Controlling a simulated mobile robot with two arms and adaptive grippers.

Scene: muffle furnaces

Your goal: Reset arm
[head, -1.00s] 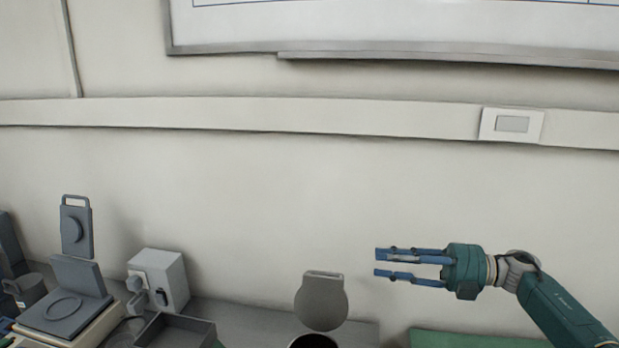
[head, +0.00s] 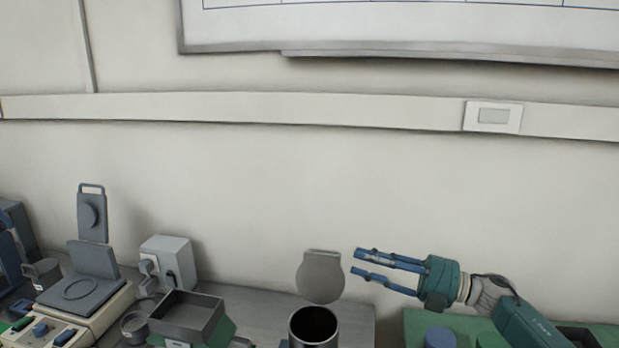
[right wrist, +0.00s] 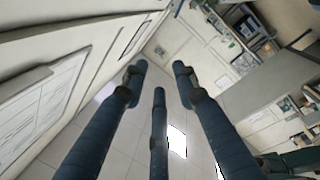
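My right gripper (head: 356,262) comes in from the right in the head view. It is raised above the bench, in front of the wall, and points left. Its blue fingers are spread apart with nothing between them. In the right wrist view the fingers (right wrist: 158,90) also stand apart and empty, with floor and furniture far beyond. My left gripper does not show in either current view.
A dark open cylinder (head: 314,326) with a raised round lid (head: 320,277) stands below and left of the gripper. A grey open box (head: 187,315), a white device (head: 168,262) and a buttoned instrument (head: 60,325) crowd the left. A green surface (head: 470,322) lies at right.

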